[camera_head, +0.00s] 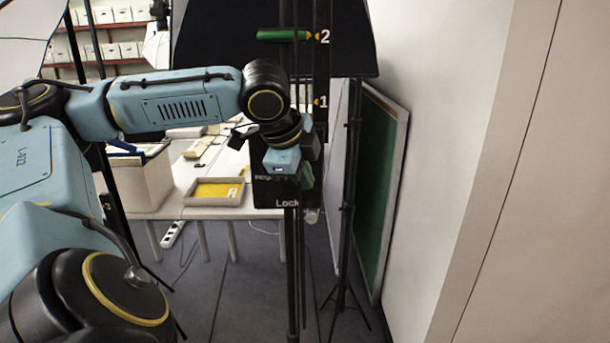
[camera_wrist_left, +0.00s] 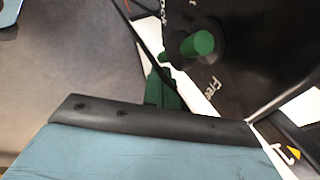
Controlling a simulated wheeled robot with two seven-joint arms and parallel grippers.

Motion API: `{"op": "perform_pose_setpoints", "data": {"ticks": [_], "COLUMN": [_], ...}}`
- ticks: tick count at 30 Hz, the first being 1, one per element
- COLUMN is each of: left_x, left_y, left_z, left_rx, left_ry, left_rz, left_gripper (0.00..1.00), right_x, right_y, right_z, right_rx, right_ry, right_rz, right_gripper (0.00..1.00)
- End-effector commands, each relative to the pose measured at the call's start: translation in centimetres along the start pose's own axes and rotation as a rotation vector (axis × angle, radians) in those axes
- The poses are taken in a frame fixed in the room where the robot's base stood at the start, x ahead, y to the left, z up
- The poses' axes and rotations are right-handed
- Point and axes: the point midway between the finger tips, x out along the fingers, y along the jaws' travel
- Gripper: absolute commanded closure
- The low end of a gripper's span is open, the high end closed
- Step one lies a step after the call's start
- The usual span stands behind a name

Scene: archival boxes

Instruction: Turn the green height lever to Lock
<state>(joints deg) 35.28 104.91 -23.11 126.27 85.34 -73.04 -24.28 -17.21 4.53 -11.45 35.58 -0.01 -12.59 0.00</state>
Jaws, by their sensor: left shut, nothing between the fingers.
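A black panel (camera_head: 268,190) on the dark upright stand carries the white words "Free" and "Lock". In the left wrist view, the round green end of the lever (camera_wrist_left: 197,43) stands out from a dark hub, with "Free" close to it and "Lock" partly cut off. In the head view a bit of green (camera_head: 306,176) shows beside my gripper; the rest of that area is hidden. My left gripper (camera_head: 287,160) is shut and empty, in front of the panel just above "Lock". Whether it touches the lever cannot be told. My right gripper is not in view.
Another green handle (camera_head: 283,36) sits higher on the stand beside the mark "2". A table (camera_head: 165,212) behind holds a box (camera_head: 140,180) and a tray (camera_head: 214,200). A green board (camera_head: 375,190) leans by the right wall.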

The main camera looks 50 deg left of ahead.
Motion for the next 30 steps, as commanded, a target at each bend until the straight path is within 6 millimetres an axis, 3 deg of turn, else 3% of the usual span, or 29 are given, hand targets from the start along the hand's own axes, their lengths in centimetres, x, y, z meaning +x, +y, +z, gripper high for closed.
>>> {"op": "perform_pose_setpoints", "data": {"ticks": [30], "left_x": [-1.1], "left_y": [0.0], "left_z": [1.2], "left_rx": [0.000], "left_ry": [0.000], "left_rz": [0.000], "left_gripper": [1.00], "right_x": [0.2], "right_y": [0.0], "right_z": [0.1], "right_rx": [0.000], "right_ry": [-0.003], "right_rz": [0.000], "right_gripper": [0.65]}}
